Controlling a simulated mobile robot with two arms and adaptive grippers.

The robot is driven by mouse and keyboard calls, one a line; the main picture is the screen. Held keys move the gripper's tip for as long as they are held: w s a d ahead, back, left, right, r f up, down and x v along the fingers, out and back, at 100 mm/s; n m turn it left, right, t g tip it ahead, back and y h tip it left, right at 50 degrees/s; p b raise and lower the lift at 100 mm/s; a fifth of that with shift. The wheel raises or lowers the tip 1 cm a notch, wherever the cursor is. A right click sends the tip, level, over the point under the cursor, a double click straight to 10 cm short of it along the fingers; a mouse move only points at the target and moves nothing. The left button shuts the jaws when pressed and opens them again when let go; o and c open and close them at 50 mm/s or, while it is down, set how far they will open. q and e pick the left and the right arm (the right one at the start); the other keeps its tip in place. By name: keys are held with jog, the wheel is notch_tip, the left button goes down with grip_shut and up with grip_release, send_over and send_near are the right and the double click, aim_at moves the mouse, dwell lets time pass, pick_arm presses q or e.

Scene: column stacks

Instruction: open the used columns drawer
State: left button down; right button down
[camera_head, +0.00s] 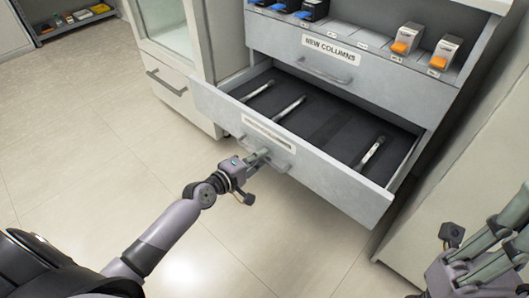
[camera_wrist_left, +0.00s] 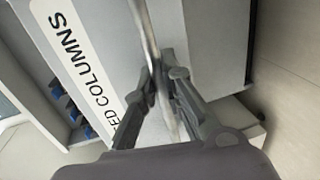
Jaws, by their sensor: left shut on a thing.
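The used columns drawer (camera_head: 330,185) is the lower grey drawer in the head view. It stands pulled out, with its dark-lined inside showing and several slim columns (camera_head: 290,109) lying in it. My left gripper (camera_head: 262,158) is at the drawer's front, shut on its bar handle (camera_head: 280,162). In the left wrist view the fingers (camera_wrist_left: 163,80) close around the metal handle (camera_wrist_left: 148,35), beside the label (camera_wrist_left: 85,62) that partly reads "COLUMNS". My right gripper (camera_head: 480,245) shows at the lower right of the head view, away from the drawer; its fingertips are cut off or unclear.
Above is the shut drawer labelled new columns (camera_head: 330,50), with a shelf of boxes with orange parts (camera_head: 408,38) over it. A cabinet with a handle (camera_head: 165,82) stands to the left. A pale cabinet side is at the right. The floor (camera_head: 90,150) in front is clear.

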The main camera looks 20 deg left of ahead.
pick_arm(q)
jog(key=shift+s, duration=0.2)
jog(key=c, duration=1.7)
grip_release()
jog(key=v, duration=1.2)
